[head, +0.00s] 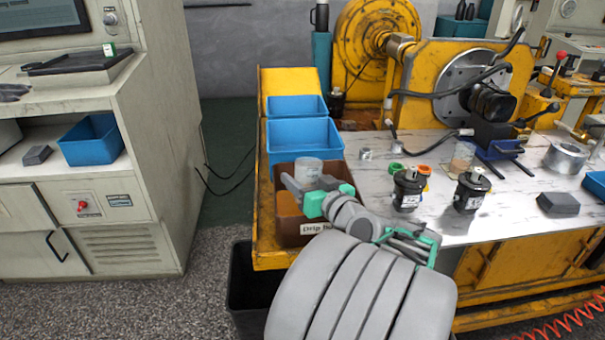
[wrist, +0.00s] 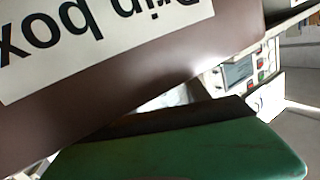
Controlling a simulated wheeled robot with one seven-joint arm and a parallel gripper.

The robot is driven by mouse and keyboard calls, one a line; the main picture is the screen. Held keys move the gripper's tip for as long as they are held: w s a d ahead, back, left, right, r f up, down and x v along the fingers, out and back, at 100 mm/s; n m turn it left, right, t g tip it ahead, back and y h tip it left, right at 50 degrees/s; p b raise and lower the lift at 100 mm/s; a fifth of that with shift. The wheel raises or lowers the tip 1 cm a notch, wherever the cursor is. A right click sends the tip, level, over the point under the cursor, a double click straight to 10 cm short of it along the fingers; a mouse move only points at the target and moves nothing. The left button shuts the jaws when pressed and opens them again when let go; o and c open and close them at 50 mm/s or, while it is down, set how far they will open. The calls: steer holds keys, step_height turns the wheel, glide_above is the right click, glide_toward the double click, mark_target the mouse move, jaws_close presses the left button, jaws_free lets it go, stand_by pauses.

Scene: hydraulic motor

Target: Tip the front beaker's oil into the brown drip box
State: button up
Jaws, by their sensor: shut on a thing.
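The brown drip box (head: 285,233) stands at the left end of the bench, with its "Drip" label facing me. In the wrist view, the wall of the drip box (wrist: 215,50) and its label appear upside down and very close. My gripper (head: 308,186) is over the box, shut on a clear beaker (head: 308,168). The beaker shows above the fingers, and its lower part is hidden by them. I cannot tell its exact tilt or how much oil is in it. Another beaker (head: 462,157) with amber liquid stands farther back on the bench.
Blue bins (head: 305,137) sit right behind the drip box. Two black cylindrical parts (head: 408,190) (head: 472,190) and a grey block (head: 558,203) are on the marble bench top. The yellow motor rig (head: 430,75) stands behind. A cabinet (head: 110,225) is to the left.

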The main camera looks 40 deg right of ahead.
mark_target(296, 173)
steer(key=shift+s+a+f+m+g+y+p, duration=0.2)
steer(key=shift+a+m+g+y+p, duration=0.3)
steer(key=shift+p, duration=1.8)
steer(key=shift+s+a+f+m+g+y+p, duration=0.15)
steer(key=shift+m+g+p, duration=0.5)
steer(key=shift+p, duration=1.65)
steer(key=shift+s+a+r+m+g+y+p, duration=0.15)
steer(key=shift+m+g+y+p, duration=0.25)
steer(key=shift+p, duration=1.3)
steer(key=shift+w+a+r+m+g+y+p, duration=0.2)
steer(key=shift+m+p, duration=0.35)
steer(key=shift+p, duration=1.1)
steer(key=shift+s+a+r+m+g+y+p, duration=0.1)
steer(key=shift+s+m+g+y+p, duration=0.3)
steer(key=shift+p, duration=1.3)
steer(key=shift+w+a+r+m+g+y+p, duration=0.1)
steer(key=shift+r+m+g+y+p, duration=0.3)
steer(key=shift+p, duration=1.05)
steer(key=shift+d+r+m+g+y+p, duration=0.15)
steer(key=shift+m+y+p, duration=0.45)
steer(key=shift+p, duration=0.9)
steer(key=shift+w+a+r+m+g+y+p, duration=0.15)
steer(key=shift+m+g+y+p, duration=0.25)
steer(key=shift+p, duration=1.05)
steer(key=shift+d+r+m+g+y+p, duration=0.15)
steer(key=shift+r+m+y+p, duration=0.3)
steer(key=shift+p, duration=0.65)
steer(key=shift+d+r+m+g+y+p, duration=0.1)
steer(key=shift+r+m+g+y+p, duration=0.3)
steer(key=shift+p, duration=0.7)
